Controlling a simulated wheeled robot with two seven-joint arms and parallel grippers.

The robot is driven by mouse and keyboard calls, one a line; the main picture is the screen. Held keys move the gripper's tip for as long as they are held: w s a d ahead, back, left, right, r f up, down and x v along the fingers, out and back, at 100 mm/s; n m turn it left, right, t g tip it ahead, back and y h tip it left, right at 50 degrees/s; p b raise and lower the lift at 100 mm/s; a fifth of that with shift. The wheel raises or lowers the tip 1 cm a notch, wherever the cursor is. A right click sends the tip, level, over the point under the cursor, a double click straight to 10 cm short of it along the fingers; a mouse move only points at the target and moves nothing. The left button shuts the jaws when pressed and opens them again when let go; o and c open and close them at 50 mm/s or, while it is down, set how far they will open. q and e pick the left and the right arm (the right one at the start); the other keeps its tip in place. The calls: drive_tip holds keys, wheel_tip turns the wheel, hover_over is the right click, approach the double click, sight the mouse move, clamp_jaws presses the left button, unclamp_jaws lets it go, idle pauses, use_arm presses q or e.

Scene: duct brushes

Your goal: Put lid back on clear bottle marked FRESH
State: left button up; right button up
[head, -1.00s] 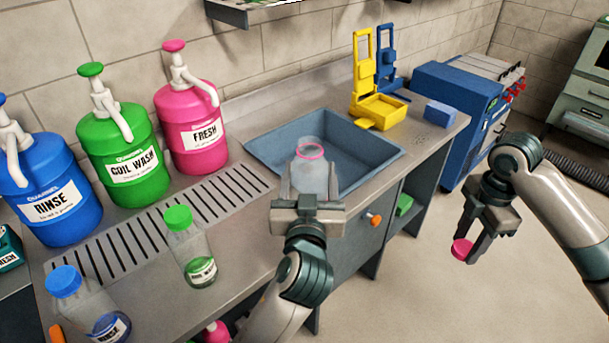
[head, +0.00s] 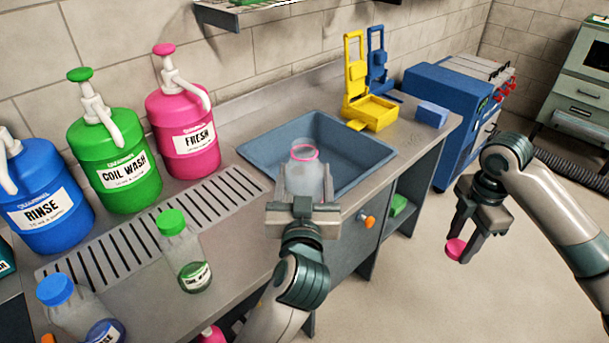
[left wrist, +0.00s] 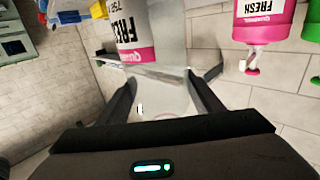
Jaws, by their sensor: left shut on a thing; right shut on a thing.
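The clear bottle (head: 304,177) has a pink ring around its open neck. My left gripper (head: 303,203) is shut on it and holds it upright in front of the sink. In the left wrist view, the bottle (left wrist: 165,25) shows a FRESH label, upside down in the picture, between the fingers of the left gripper (left wrist: 165,92). The pink lid (head: 456,249) is at the fingertips of my right gripper (head: 473,243), which is shut on it over the floor, well to the right of the bottle. The bottle's label is hidden in the head view.
Pink FRESH (head: 184,125), green COIL WASH (head: 113,160) and blue RINSE (head: 40,200) jugs stand at the back left. A green-capped bottle (head: 184,255) and a blue-capped bottle (head: 75,305) stand on the counter. The sink (head: 350,150) lies behind the held bottle. Open floor lies to the right.

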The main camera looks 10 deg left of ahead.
sight(289, 193)
use_arm(q)
drive_tip(key=shift+a+f, duration=0.1)
idle(0.3)
